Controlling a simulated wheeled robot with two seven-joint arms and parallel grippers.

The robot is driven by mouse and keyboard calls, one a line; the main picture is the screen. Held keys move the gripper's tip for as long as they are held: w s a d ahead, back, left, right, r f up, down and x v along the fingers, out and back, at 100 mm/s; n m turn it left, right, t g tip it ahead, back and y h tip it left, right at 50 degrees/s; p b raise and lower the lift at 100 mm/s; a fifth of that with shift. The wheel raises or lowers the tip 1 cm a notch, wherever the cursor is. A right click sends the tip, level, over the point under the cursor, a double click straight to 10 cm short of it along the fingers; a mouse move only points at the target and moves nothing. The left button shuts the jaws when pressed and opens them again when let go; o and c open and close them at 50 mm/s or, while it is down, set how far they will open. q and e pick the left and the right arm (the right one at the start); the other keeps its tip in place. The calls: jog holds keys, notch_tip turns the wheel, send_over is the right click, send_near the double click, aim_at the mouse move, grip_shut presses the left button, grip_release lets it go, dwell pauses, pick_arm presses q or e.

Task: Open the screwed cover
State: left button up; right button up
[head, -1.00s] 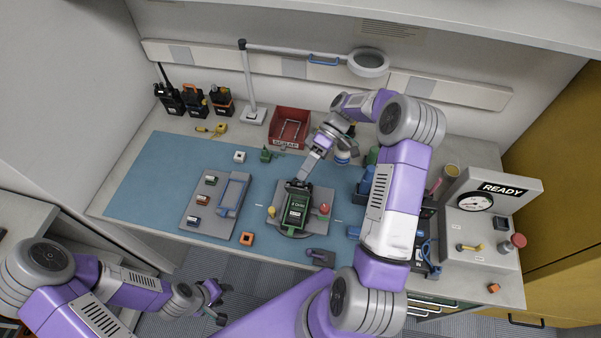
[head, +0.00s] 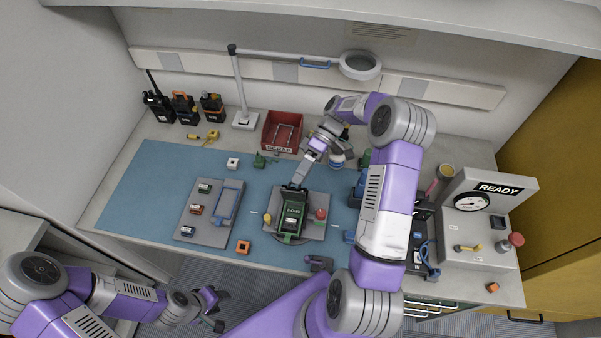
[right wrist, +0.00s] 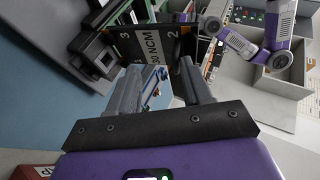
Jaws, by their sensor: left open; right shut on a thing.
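A green and black device (head: 291,217) sits on a grey fixture plate (head: 316,232) on the blue mat. My right gripper (head: 296,187) is at the device's far end. In the right wrist view its two fingers (right wrist: 160,85) are shut on a dark part (right wrist: 148,44) with a white "NCM" label and the numbers 2 and 3. I cannot tell whether this part is the cover or something else, and no screws can be made out. My left gripper (head: 213,309) is open and empty, off the near edge of the bench.
A grey tray (head: 209,212) with small coloured parts lies left of the fixture. A red scrap bin (head: 282,131) and a lamp (head: 361,65) stand behind. A gauge box marked READY (head: 475,223) is at the right. The mat's left part is free.

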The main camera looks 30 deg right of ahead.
jog(key=shift+s+f, duration=0.1)
dwell(0.3)
notch_tip(320, 180, up, 10)
jog(key=p, duration=0.1)
jog(key=shift+r, duration=0.2)
dwell(0.5)
